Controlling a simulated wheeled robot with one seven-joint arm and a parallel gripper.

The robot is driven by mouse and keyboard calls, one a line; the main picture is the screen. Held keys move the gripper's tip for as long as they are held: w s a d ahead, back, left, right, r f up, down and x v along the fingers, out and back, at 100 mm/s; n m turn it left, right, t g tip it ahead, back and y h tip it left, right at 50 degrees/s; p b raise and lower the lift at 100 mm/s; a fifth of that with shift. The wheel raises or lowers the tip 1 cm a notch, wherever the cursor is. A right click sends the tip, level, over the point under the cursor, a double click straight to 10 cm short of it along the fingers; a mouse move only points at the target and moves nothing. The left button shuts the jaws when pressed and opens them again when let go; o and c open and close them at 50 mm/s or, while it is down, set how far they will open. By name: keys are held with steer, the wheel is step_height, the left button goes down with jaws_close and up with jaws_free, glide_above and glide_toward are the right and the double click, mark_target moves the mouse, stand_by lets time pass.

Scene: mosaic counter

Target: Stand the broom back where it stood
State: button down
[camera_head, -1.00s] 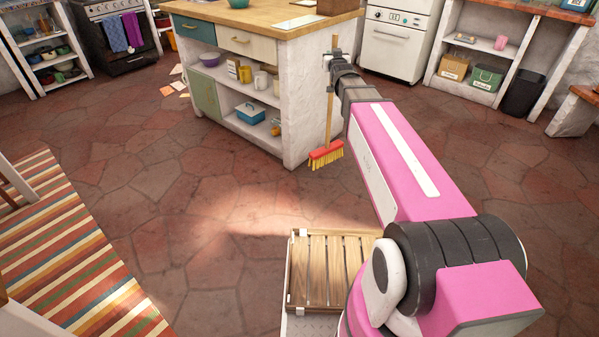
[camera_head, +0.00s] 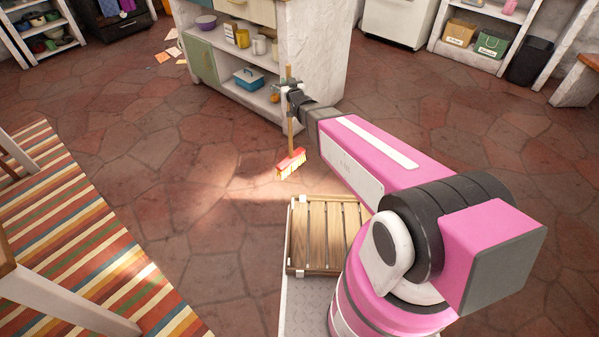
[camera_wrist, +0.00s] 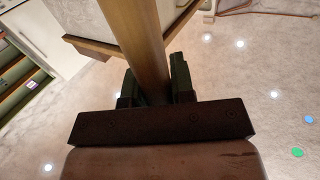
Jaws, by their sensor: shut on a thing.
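The broom has a wooden handle (camera_head: 290,121) and a red head with yellow bristles (camera_head: 291,163). In the head view it hangs from my gripper (camera_head: 290,88), nearly upright with the bristles down, in front of the island's right part. I cannot tell whether the bristles touch the floor. In the wrist view my gripper (camera_wrist: 155,88) is shut on the broom handle (camera_wrist: 138,38), with one dark finger on each side of it. The jaws look very small in the head view.
The kitchen island (camera_head: 311,60) with open shelves stands behind the broom. A striped rug (camera_head: 75,235) lies left, beside a table leg. My slatted wooden tray is at the front. Papers lie on the floor at the back left. The tiled floor (camera_head: 190,200) between is clear.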

steer(key=w+d+f, duration=0.4)
steer(key=w+f, duration=0.5)
steer(key=f, duration=0.3)
steer(key=shift+w+f, duration=0.3)
steer(key=shift+f, duration=0.05)
steer(key=shift+a+f, duration=0.1)
steer(key=c, duration=1)
jaws_free()
steer(key=shift+o, duration=0.2)
